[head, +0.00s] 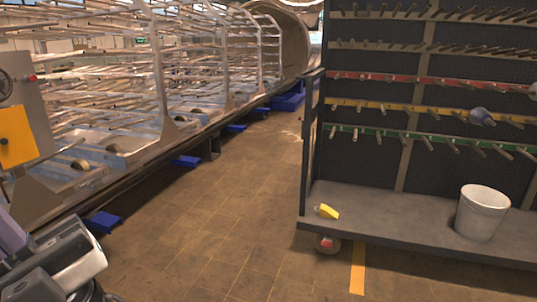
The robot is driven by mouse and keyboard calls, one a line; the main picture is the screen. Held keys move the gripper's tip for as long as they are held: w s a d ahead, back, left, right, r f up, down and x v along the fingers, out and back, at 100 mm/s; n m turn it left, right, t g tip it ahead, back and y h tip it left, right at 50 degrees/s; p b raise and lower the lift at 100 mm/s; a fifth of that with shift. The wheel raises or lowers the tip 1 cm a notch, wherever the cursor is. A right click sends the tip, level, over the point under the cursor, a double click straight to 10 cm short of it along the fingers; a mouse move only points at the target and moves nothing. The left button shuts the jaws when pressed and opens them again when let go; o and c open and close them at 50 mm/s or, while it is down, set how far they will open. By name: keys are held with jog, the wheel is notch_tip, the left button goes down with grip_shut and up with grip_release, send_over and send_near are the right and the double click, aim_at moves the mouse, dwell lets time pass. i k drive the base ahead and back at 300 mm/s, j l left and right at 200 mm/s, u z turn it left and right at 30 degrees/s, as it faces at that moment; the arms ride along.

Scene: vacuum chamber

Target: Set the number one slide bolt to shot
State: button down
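I cannot make out a slide bolt in the head view, nor any number one marking. A grey panel (32,97) at the left edge carries a black handwheel and a red knob (31,78). A yellow-orange plate (17,137) is in front of it, with a small dark part at its lower left; I cannot tell what that is. Grey and white links of my own arm show at the lower left. My gripper's fingers are not in view.
A dark wheeled peg rack (390,223) stands at the right; its base shelf holds a white bucket (482,212) and a small yellow object (328,211). A long metal frame (165,70) runs along the left towards a round chamber opening (292,40). The tiled floor (215,220) between is clear.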

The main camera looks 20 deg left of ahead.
aim_at(89, 184)
jog(key=i+u, duration=0.85)
jog(key=i, duration=0.15)
jog(key=i+u, duration=0.95)
jog(key=i+j+u, duration=0.1)
jog(key=i+u, duration=1.1)
jog(key=i, duration=0.2)
jog(key=z, duration=1.85)
